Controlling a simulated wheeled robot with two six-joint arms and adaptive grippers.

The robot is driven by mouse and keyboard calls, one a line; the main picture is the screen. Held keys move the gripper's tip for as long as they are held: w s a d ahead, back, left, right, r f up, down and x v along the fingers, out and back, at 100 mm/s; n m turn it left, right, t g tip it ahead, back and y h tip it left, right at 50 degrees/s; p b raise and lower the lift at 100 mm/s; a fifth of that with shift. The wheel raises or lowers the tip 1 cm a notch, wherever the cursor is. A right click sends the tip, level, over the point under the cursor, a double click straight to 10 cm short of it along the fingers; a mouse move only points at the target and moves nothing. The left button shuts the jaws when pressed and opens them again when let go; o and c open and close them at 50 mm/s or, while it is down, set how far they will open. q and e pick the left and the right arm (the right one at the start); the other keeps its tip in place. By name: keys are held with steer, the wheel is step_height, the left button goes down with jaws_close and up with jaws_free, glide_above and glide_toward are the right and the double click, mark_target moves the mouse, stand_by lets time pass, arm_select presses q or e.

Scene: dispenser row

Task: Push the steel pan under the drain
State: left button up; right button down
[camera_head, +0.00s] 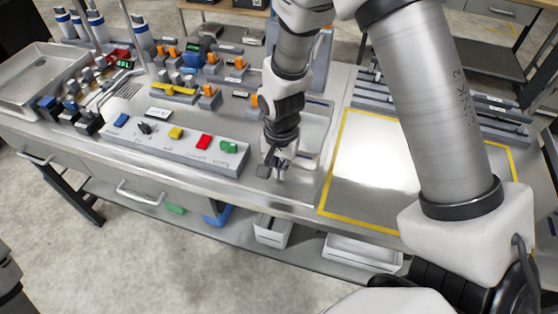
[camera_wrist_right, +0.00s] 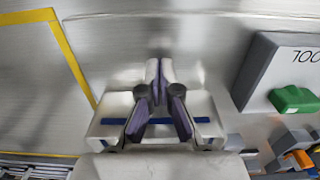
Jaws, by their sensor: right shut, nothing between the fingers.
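My right gripper (camera_head: 276,168) is shut and empty, pointing down near the front edge of the steel counter (camera_head: 262,192). In the wrist view its closed fingertips (camera_wrist_right: 154,70) show against the brushed metal. A pale, rounded-edge basin (camera_head: 313,135) lies right beside and behind the gripper, partly hidden by my arm. A wide, shallow steel pan or sink (camera_head: 30,88) sits at the far left end of the counter. I cannot tell which of these is the task's pan. The drain is not clearly visible. My left gripper is out of view.
A grey panel (camera_head: 172,146) with coloured buttons stands left of my gripper. Valves with orange handles (camera_head: 208,92) stand behind it. A yellow-bordered area (camera_head: 372,165) to the right is mostly clear. White bins (camera_head: 273,231) sit on the lower shelf.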

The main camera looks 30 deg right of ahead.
steer(key=shift+w+d+r, duration=0.1)
steer(key=shift+w+d, duration=0.3)
steer(key=shift+d, duration=0.1)
steer(key=shift+w+d, duration=0.2)
steer(key=shift+d, duration=0.4)
steer(key=shift+a, duration=0.1)
steer(key=shift+w, duration=0.15)
steer(key=shift+w+d, duration=0.25)
steer(key=shift+d, duration=0.05)
steer(key=w+d, duration=0.2)
steer(key=d, duration=0.1)
steer(key=w+d+p, duration=0.1)
steer(key=w+d, duration=0.2)
steer(key=shift+w+d, duration=0.3)
steer(key=shift+a, duration=0.1)
